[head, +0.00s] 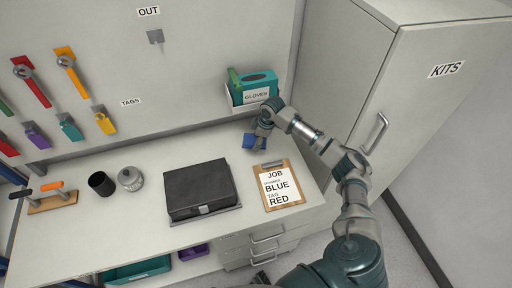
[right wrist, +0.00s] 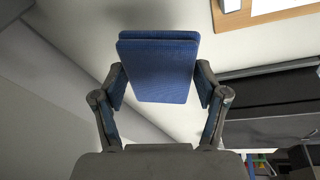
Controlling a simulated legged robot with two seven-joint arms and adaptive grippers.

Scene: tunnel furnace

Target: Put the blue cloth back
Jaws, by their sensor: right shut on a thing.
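The blue cloth (head: 249,141) looks like a flat folded pad, held over the back of the workbench, just below the glove box. It also shows in the right wrist view (right wrist: 158,68), gripped at its two side edges. My right gripper (head: 257,139) is shut on it, with one finger on each side. I cannot tell from the head view whether the cloth touches the bench. My left gripper is not in view.
A white holder (head: 236,107) with a teal glove box (head: 257,87) is at the back wall behind the gripper. A clipboard (head: 292,203) and black case (head: 201,189) lie on the bench (head: 130,225). The KITS cabinet (head: 440,110) stands close on the right.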

